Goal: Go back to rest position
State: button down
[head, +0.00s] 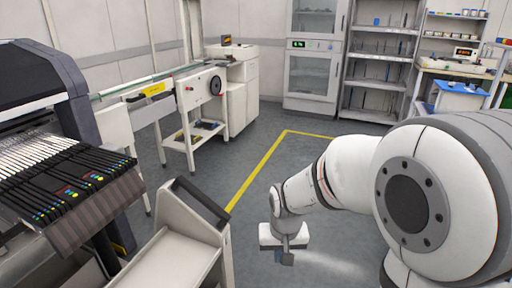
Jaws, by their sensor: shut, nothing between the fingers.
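My gripper (286,257) is at the end of my white arm, low in the head view and right of the centre. It points down over the grey floor. Its small dark fingers are shut, with nothing seen between them. It is apart from the trolley with the black handle (202,203), which stands to its left. My arm's large white joint fills the lower right and hides the floor behind it.
A machine with a bank of black feeders (70,180) stands at the left. A white conveyor unit (200,95) runs behind it. A glass-door cabinet (313,70) and a grey shelf rack (382,65) stand at the back. Yellow-lined floor (262,170) in the middle is clear.

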jog(key=s+d+r+p, duration=0.3)
jog(key=s+r, duration=0.1)
jog(key=r, duration=0.3)
jog(key=s+d+r+p, duration=0.3)
jog(key=s+r, duration=0.2)
jog(key=r, duration=0.2)
jog(key=s+d+r+t+p, duration=0.1)
jog(key=s+d+r+p, duration=0.2)
jog(key=r, duration=0.4)
jog(key=shift+s+m+p, duration=0.3)
jog(key=shift+s+p, duration=0.25)
jog(key=shift+s, duration=0.1)
